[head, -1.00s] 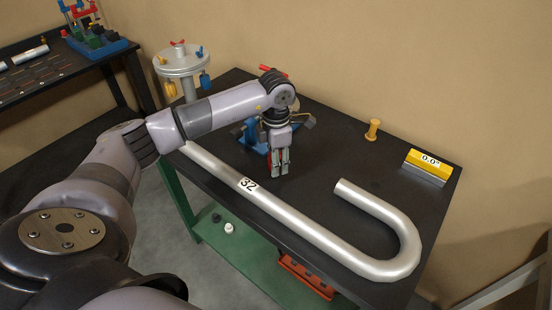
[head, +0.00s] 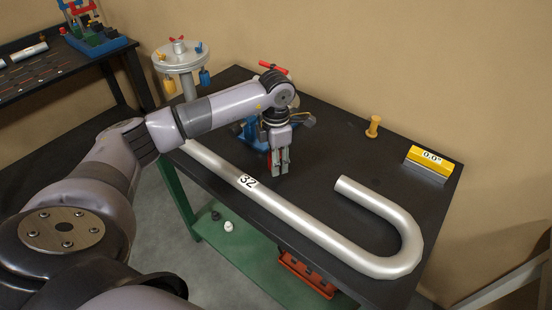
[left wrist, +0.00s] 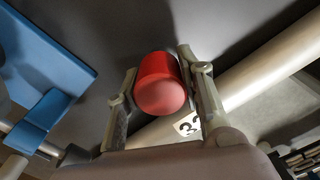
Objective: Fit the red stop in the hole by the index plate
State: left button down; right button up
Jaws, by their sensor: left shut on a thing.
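My left gripper (head: 281,172) points down over the black bench, just behind the long silver tube (head: 290,215) labelled 32. In the left wrist view, its two fingers (left wrist: 163,95) are shut on the red stop (left wrist: 162,85), a short red cylinder seen end-on between them. In the head view the fingers mostly hide the stop. A blue device (head: 250,130) stands behind the gripper, partly hidden by my arm; its blue part also shows in the left wrist view (left wrist: 40,60). I cannot make out the index plate or its hole for sure. My right gripper is out of view.
A round grey disc (head: 180,58) with coloured pieces stands at the bench's left end. The tube's hooked end (head: 405,235) fills the front right. Bench is clear between.

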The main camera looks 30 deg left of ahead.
pick_arm(q)
jog(key=shift+f+b, duration=0.65)
jog(key=shift+f, duration=0.25)
jog(key=shift+f, duration=0.25)
jog(key=shift+f+b, duration=0.45)
jog(key=shift+b, duration=0.15)
jog(key=shift+f, duration=0.15)
jog(key=c, duration=1)
grip_release()
